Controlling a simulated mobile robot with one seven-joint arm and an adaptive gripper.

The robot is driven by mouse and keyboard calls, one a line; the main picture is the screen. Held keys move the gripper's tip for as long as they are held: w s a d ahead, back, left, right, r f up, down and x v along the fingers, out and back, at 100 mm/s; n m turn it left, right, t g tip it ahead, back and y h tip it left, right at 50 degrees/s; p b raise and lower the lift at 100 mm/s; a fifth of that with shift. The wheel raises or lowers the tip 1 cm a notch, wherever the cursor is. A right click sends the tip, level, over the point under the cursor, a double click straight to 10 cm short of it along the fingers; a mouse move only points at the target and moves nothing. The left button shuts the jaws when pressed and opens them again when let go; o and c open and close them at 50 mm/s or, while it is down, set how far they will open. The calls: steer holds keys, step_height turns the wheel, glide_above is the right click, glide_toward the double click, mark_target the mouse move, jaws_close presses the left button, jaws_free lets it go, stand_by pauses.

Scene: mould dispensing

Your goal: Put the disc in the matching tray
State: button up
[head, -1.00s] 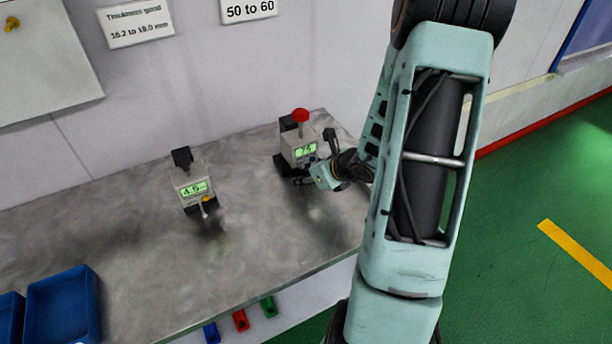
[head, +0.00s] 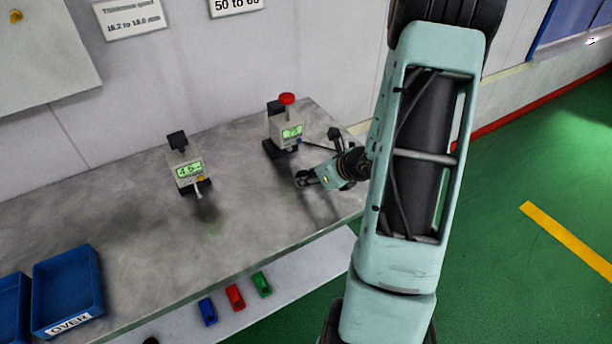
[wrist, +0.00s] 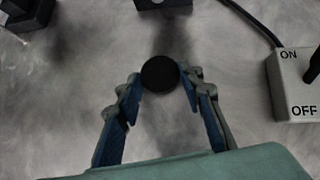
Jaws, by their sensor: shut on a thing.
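A black round disc (wrist: 160,74) is between the fingertips of my gripper (wrist: 161,88) in the wrist view. My gripper is shut on it, with the blue-padded fingers touching its two sides. In the head view my gripper (head: 303,180) is above the grey bench, in front of the red-topped gauge; the disc is too small to make out clearly there. A blue tray (head: 68,292) labelled OVER stands at the bench's left front. Another blue tray (head: 12,308) is cut off by the left edge, and its label is not readable.
A gauge with a red top (head: 286,130) stands behind my gripper. A second gauge (head: 187,170) reading about 4.6 stands further left. An ON/OFF box (wrist: 296,85) is right of my gripper. Small blue, red and green bins (head: 235,296) sit below the bench edge. The bench middle is clear.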

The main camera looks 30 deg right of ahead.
steer(key=shift+s, duration=0.65)
steer(key=o, duration=1.2)
steer(key=v, duration=1.2)
